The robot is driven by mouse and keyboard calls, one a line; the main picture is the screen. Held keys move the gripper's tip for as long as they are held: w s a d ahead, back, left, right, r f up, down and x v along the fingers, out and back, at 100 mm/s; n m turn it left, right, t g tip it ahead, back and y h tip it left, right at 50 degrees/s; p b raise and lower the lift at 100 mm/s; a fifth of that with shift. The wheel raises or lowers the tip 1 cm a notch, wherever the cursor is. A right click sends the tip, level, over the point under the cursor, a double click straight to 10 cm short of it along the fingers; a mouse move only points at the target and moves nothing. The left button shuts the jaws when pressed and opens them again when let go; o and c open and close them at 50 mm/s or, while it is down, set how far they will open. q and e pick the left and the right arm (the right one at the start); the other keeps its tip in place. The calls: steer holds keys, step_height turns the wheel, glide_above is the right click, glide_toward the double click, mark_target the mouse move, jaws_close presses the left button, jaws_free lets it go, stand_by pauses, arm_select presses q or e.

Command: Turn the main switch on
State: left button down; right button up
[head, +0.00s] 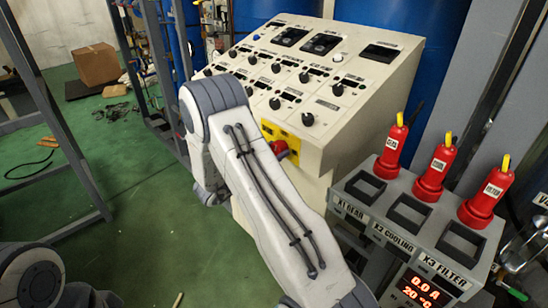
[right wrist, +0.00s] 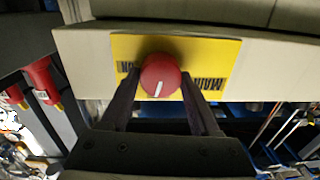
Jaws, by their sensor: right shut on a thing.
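The main switch is a red round knob (right wrist: 160,75) on a yellow plate (right wrist: 215,58), low on the front of the cream control console (head: 375,85). In the head view the knob (head: 281,149) shows partly, just beyond my right arm. My right gripper (right wrist: 159,84) is shut on the knob, with one dark finger on each side. The white mark on the knob points down and slightly left in the right wrist view. In the head view my right arm hides the fingers and part of the yellow plate (head: 271,131). My left gripper is out of view.
Right of the console stands a grey socket box (head: 350,207) with a red digital display (head: 425,288). Several red plugs (head: 437,167) stand along its back. Black knobs (head: 308,119) cover the console's sloping face. A cardboard box (head: 96,63) lies on the green floor at the back left.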

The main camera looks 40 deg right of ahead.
steer(key=shift+s+f+m+g+b, duration=0.1)
steer(key=shift+m+g+b, duration=0.05)
steer(key=shift+m+b, duration=3.15)
steer(key=shift+w+f+m+g+b, duration=0.15)
steer(key=shift+m+b, duration=1.8)
steer(key=shift+b, duration=2.6)
steer(key=shift+s+m+g+b, duration=0.2)
steer(key=shift+m+b, duration=2.45)
steer(key=shift+b, duration=1.25)
steer(key=o, duration=1.4)
steer(key=shift+r, duration=0.1)
steer(key=shift+c, duration=0.2)
steer(key=a, duration=1)
steer(key=shift+s+a+f+b, duration=0.25)
steer(key=shift+s+a+b, duration=0.05)
steer(key=shift+s+b, duration=0.05)
